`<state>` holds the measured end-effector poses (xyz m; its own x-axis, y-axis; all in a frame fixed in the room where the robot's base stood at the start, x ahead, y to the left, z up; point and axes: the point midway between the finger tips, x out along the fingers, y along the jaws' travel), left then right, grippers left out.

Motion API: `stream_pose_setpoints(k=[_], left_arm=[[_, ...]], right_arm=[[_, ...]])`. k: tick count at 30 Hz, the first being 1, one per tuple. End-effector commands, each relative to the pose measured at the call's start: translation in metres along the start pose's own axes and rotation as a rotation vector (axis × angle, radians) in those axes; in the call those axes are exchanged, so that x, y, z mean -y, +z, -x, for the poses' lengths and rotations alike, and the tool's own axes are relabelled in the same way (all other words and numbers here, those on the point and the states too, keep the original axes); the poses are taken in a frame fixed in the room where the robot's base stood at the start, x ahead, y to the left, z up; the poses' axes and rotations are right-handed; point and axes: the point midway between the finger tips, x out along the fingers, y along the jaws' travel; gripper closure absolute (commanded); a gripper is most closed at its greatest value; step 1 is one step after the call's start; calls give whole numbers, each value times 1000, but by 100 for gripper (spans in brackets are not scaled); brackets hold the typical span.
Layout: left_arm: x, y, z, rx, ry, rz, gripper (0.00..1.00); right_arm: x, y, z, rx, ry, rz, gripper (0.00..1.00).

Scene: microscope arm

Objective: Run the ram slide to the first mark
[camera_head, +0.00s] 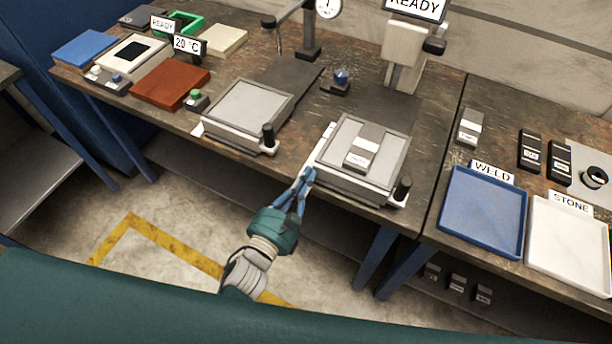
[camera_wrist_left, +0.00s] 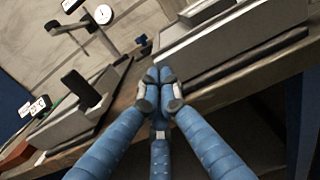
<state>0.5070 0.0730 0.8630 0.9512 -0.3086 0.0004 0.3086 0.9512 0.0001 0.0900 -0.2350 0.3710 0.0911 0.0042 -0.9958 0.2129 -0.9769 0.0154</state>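My left gripper (camera_head: 305,178) has its blue fingers drawn together at the left front edge of the right-hand grey station (camera_head: 388,150). In the left wrist view the fingertips (camera_wrist_left: 160,82) meet beside the station's side, with nothing clearly seen between them. The station has a black upright knob (camera_head: 403,187) at its front right and a labelled grey block (camera_head: 363,148) on top. Behind it, a pale head (camera_head: 403,42) with a dark side knob (camera_head: 435,46) stands under a READY sign (camera_head: 415,8). I cannot tell which part is the ram slide, and no mark is legible. My right gripper is out of view.
A second grey station (camera_head: 245,108) with a black knob stands left, near a dial gauge (camera_head: 327,8) on a post. A blue tray (camera_head: 484,212) labelled WELD and a white tray (camera_head: 567,240) labelled STONE lie right. The floor in front is open, with yellow tape (camera_head: 170,243).

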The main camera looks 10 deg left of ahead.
Motion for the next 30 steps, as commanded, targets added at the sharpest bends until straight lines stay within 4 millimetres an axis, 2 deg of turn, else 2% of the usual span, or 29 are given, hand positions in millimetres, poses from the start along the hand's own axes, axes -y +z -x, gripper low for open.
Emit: stream_pose_setpoints(k=[5, 8, 13, 18, 30], left_arm=[[0, 0, -4, 1, 0, 1, 100], [0, -2, -22, 4, -2, -1, 100], [0, -2, -63, 5, -2, -2, 100], [0, -1, -87, 1, -2, 0, 100], [0, 0, -90, 0, 0, 0, 100]], right_arm=[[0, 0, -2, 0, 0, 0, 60], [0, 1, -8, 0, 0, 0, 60], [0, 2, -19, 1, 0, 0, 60], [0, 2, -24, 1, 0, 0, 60], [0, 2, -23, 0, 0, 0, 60]])
